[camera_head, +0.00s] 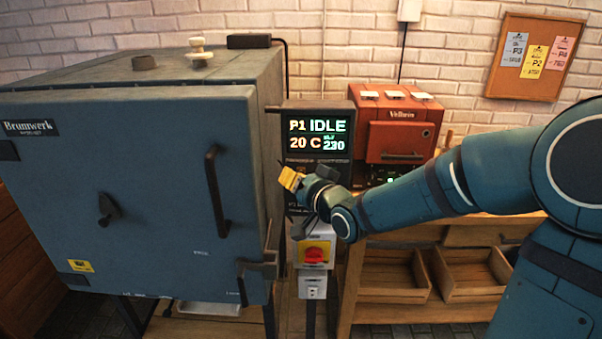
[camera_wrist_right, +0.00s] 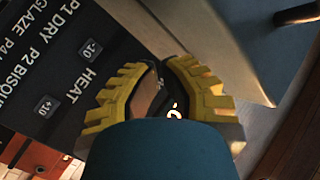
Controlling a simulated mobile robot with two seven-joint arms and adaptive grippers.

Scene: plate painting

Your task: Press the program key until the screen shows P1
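The controller screen (camera_head: 319,134) on the dark panel beside the kiln reads P1 IDLE, 20 C and 230. My right gripper (camera_head: 290,180), with yellow fingertips, is in front of the panel just below the screen. In the right wrist view, the fingertips (camera_wrist_right: 158,68) are together and hold nothing visible. Beside them, the panel (camera_wrist_right: 75,35) shows printed text, P1 DRY, P2 BISQUE and HEAT, and keys marked -10 (camera_wrist_right: 90,48) and +10 (camera_wrist_right: 45,106). I cannot make out the program key; the gripper covers part of the panel. Whether the tips touch the panel is unclear. My left gripper is out of view.
The blue-grey kiln (camera_head: 130,190) stands left with its door handle (camera_head: 217,190) near the gripper. A red and yellow switch (camera_head: 314,255) is below the panel. A red small kiln (camera_head: 396,125) stands right, above wooden trays (camera_head: 470,275). Program cards hang on a corkboard (camera_head: 510,83).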

